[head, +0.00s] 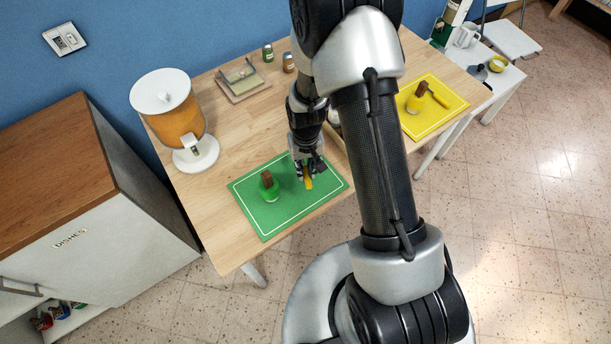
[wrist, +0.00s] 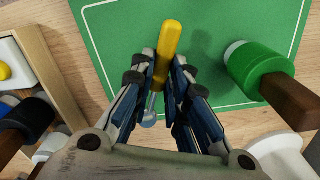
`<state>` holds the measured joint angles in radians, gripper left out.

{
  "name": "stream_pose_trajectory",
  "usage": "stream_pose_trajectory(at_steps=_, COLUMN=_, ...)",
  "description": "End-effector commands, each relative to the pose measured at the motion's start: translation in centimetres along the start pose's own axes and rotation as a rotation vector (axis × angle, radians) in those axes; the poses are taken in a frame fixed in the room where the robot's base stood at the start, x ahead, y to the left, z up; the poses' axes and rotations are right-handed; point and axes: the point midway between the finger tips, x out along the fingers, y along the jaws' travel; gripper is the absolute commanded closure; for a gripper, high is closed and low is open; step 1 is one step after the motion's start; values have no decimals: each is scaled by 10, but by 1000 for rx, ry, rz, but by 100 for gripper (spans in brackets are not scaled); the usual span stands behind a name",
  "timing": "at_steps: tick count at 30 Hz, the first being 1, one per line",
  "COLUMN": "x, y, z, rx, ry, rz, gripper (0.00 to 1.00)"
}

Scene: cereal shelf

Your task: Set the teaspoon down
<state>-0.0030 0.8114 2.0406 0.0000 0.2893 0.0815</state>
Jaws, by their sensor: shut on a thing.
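The teaspoon has a yellow handle (wrist: 169,42) and a small metal bowl (wrist: 149,118). My gripper (wrist: 165,70) is shut on it, with the handle's end sticking out past the fingertips in the wrist view. In the head view my gripper (head: 305,172) is over the right part of the green mat (head: 285,218), and the yellow handle (head: 308,184) shows below the fingers. I cannot tell whether the teaspoon touches the mat. The bowl is hidden in the head view.
A green cup-like thing with a brown block (head: 269,184) stands on the mat, left of my gripper. A yellow mat (head: 425,126) holds similar yellow things at the right. A juice dispenser (head: 172,115) stands at the back left. The mat's front part is clear.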

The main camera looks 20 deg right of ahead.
Motion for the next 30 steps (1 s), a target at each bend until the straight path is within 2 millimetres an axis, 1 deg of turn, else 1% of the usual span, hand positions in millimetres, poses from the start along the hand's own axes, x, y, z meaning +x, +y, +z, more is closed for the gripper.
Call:
stream_pose_trajectory(at_steps=2, x=7, y=0, z=0, rx=0, ry=-1, rz=0, gripper=100)
stream_pose_trajectory(at_steps=6, x=29, y=0, z=1, rx=0, ry=-3, rz=0, gripper=100)
stream_pose_trajectory(at_steps=9, x=42, y=0, z=0, rx=0, ry=-1, rz=0, gripper=100)
stream_pose_trajectory(at_steps=17, x=42, y=0, z=0, rx=0, ry=1, rz=0, gripper=100)
stream_pose_trajectory(at_steps=21, x=46, y=0, z=0, rx=0, ry=0, rz=0, gripper=100)
stream_pose_trajectory(at_steps=22, x=46, y=0, z=0, rx=0, ry=0, rz=0, gripper=83)
stream_pose_trajectory(at_steps=30, x=45, y=0, z=0, rx=0, ry=0, rz=0, gripper=65)
